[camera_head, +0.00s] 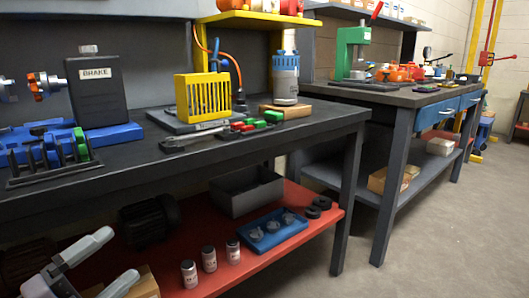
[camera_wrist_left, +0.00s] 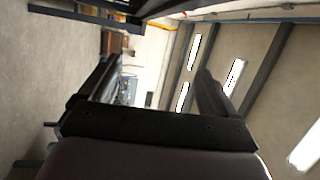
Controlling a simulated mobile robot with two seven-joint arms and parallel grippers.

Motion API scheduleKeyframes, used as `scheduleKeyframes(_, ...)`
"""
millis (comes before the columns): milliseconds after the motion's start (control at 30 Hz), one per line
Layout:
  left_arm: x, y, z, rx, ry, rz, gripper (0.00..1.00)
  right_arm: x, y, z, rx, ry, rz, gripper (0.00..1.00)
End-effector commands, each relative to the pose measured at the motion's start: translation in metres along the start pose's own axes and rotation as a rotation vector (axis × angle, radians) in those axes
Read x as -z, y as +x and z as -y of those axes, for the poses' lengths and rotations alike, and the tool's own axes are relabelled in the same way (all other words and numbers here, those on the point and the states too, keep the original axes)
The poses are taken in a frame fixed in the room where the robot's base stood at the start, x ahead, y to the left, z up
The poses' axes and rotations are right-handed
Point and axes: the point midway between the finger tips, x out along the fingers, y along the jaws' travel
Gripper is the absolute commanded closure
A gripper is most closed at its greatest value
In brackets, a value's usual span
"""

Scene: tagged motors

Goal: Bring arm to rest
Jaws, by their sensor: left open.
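My left gripper (camera_head: 115,258) shows at the lower left of the head view, its two pale fingers spread apart with nothing between them. It is in front of the near workbench (camera_head: 200,160), below the level of the bench top. In the left wrist view the dark fingers of the left gripper (camera_wrist_left: 155,88) stand apart and empty. That view is tilted on its side, with floor at the left and a ceiling with lamps at the right. My right gripper is in neither view.
On the near bench stand a BRAKE box (camera_head: 95,90), a yellow cage (camera_head: 202,97) and a blue-grey motor (camera_head: 285,78). The red lower shelf (camera_head: 215,275) holds several cans, a blue tray (camera_head: 268,232) and a grey bin (camera_head: 246,190). Open floor (camera_head: 440,235) lies right.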

Motion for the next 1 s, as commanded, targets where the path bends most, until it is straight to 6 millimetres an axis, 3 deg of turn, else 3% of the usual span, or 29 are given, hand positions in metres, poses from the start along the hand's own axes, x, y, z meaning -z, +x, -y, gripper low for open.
scheduleKeyframes(167, 0.010, -0.013, -0.068, -0.031, -0.512, 0.211, 0.09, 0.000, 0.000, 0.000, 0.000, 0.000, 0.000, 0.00)
scheduleKeyframes(267, 0.026, -0.021, -0.108, -0.070, -0.788, 0.321, 0.09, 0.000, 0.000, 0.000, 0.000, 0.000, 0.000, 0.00)
scheduleKeyframes(400, 0.063, -0.032, -0.156, -0.141, -1.145, 0.447, 0.09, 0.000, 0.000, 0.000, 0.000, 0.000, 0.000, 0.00)
scheduleKeyframes(600, 0.124, -0.040, -0.198, -0.248, -1.555, 0.562, 0.09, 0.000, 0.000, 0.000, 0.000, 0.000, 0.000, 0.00)
scheduleKeyframes(700, 0.158, -0.041, -0.210, -0.304, -1.741, 0.598, 0.09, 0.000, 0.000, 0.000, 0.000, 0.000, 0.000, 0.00)
scheduleKeyframes(733, 0.152, -0.040, -0.196, -0.299, -1.710, 0.606, 0.09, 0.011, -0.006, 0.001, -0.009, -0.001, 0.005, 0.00)
scheduleKeyframes(1000, 0.140, -0.046, -0.163, -0.284, -1.657, 0.676, 0.09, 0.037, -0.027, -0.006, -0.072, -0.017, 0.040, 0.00)
